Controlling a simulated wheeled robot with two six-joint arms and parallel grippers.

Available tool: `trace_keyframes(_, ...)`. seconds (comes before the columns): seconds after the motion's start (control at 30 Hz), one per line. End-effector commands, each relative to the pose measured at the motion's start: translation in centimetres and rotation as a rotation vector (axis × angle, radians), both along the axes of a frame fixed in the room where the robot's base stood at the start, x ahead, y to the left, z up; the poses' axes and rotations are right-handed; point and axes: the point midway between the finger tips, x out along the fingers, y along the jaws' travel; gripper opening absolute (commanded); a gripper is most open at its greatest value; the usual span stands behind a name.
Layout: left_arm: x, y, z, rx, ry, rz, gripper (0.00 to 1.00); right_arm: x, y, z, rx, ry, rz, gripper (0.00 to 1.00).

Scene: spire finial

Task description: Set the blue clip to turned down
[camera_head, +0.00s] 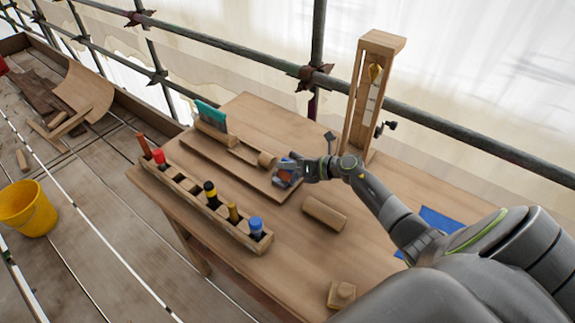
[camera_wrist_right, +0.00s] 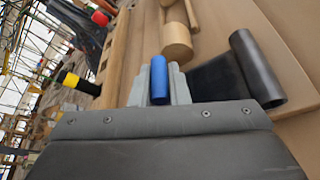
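The blue clip (camera_wrist_right: 158,80) shows in the right wrist view as a short upright blue cylinder. It stands between the two light grey fingers of my right gripper (camera_wrist_right: 159,96), which appear closed against its sides. In the head view my right gripper (camera_head: 290,168) is low at the right end of a wooden board (camera_head: 215,155) and mostly covers the clip. Bits of blue and red show beside the fingers there. The clip's mount and its exact tilt are hidden. My left gripper is not in view.
A tool rack (camera_head: 185,185) with several coloured handles stands in front of the board. A loose wood block (camera_head: 324,212) lies nearer. A tall wooden frame (camera_head: 375,85) stands behind. A dark tube-ended piece (camera_wrist_right: 250,70) sits beside the fingers.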

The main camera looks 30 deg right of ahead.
Motion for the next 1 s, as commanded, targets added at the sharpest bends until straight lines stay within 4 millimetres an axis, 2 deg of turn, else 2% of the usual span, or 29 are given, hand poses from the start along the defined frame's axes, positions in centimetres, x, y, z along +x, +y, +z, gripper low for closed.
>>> trace_keyframes(0.03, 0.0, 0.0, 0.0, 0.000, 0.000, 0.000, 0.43, 0.0, 0.0, 0.0, -0.001, 0.000, 0.000, 0.22)
trace_keyframes(0.13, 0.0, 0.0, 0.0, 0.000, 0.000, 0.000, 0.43, 0.0, 0.0, 0.0, -0.001, 0.000, 0.000, 0.35)
trace_keyframes(0.53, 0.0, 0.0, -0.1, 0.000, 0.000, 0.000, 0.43, -0.5, -0.4, 0.1, -0.001, 0.000, 0.000, 0.36)
trace_keyframes(0.67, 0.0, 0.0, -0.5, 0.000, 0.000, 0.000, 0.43, -1.9, -1.4, 0.5, -0.006, 0.000, 0.000, 0.36)
trace_keyframes(1.0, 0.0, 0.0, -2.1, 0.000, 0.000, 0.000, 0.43, -7.5, -5.5, 2.6, -0.007, 0.002, 0.002, 0.36)
